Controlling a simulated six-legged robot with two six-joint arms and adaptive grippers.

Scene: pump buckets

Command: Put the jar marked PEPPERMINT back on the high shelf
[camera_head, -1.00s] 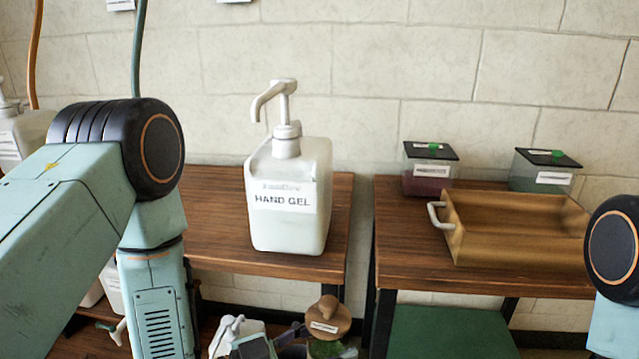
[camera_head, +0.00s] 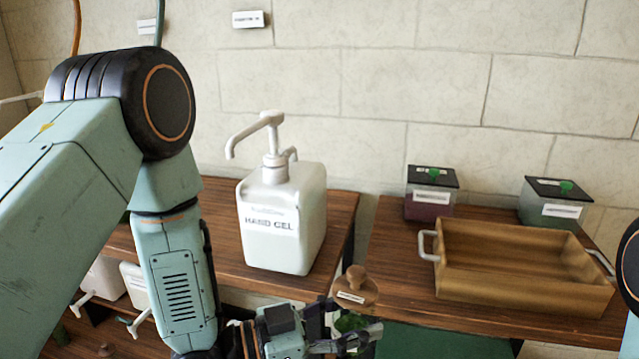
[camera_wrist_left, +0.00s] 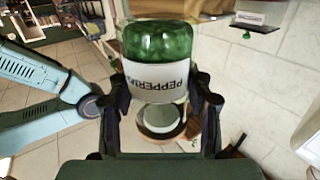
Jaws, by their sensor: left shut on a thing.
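My left gripper (camera_head: 345,340) is shut on the PEPPERMINT jar (camera_head: 350,322), which has green contents and a round wooden knobbed lid. The jar is upright in front of the gap between two wooden surfaces, its lid near the height of their tops. In the left wrist view the jar (camera_wrist_left: 158,50) sits between both fingers, its PEPPERMINT label upside down. Two square jars with black lids and green knobs, one purple (camera_head: 430,205) and one green (camera_head: 548,215), stand on the right wooden surface (camera_head: 395,262). I cannot tell which surface is the high shelf. My right gripper is out of view.
A large white HAND GEL pump bottle (camera_head: 283,225) stands on the left wooden surface (camera_head: 335,215). A wooden tray (camera_head: 525,290) with pale handles fills much of the right surface's front. Bare wood shows left of the tray. White pump containers (camera_head: 105,278) sit lower left.

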